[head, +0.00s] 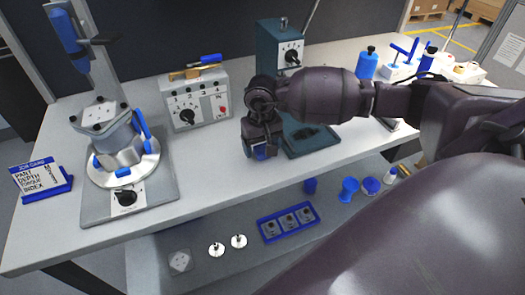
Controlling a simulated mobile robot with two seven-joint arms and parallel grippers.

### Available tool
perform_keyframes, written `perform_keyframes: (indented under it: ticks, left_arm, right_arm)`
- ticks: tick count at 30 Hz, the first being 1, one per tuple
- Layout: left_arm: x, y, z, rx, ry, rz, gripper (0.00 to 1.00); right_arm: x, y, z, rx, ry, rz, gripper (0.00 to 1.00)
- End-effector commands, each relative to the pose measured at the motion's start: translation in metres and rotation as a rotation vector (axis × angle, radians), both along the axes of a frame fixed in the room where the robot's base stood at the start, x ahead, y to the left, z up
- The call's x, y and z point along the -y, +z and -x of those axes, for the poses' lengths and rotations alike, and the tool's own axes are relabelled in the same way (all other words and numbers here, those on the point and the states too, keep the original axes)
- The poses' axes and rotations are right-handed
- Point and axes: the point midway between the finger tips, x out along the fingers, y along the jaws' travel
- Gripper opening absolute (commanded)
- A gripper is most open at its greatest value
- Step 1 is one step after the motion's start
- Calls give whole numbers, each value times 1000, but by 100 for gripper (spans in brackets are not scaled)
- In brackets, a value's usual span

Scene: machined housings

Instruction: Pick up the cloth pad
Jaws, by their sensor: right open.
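I cannot make out a cloth pad for certain; my right arm and gripper hide part of the bench. My right gripper (263,155) reaches in from the right and points down over the front middle of the bench. It is open, with blue at its tip; I cannot tell whether the blue is part of the gripper or a thing behind it. My left gripper is not in view.
The grey bench (215,155) holds a clamped housing (108,130) on a round fixture, a dial box (195,100), a dark green press (281,45) and a job card (40,178). A blue tray (287,222) with several parts lies lower, in front.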

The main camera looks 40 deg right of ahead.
Motion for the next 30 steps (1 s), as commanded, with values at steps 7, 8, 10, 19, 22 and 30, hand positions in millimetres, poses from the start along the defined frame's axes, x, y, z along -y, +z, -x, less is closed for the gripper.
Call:
perform_keyframes:
  ticks: [7, 8, 10, 19, 22, 30]
  left_arm:
    - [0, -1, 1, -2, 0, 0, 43]
    - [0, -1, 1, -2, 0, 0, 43]
    - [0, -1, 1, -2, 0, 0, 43]
    - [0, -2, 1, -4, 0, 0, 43]
    - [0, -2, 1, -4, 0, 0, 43]
    - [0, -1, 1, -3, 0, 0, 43]
  right_arm:
    - [0, -10, 0, 1, 0, 0, 77]
    - [0, -9, 0, 1, 0, 0, 77]
    - [0, -9, 0, 1, 0, 0, 72]
    - [0, -9, 0, 1, 0, 0, 26]
    - [0, -9, 0, 1, 0, 0, 24]
    - [1, -1, -1, 4, 0, 2, 23]
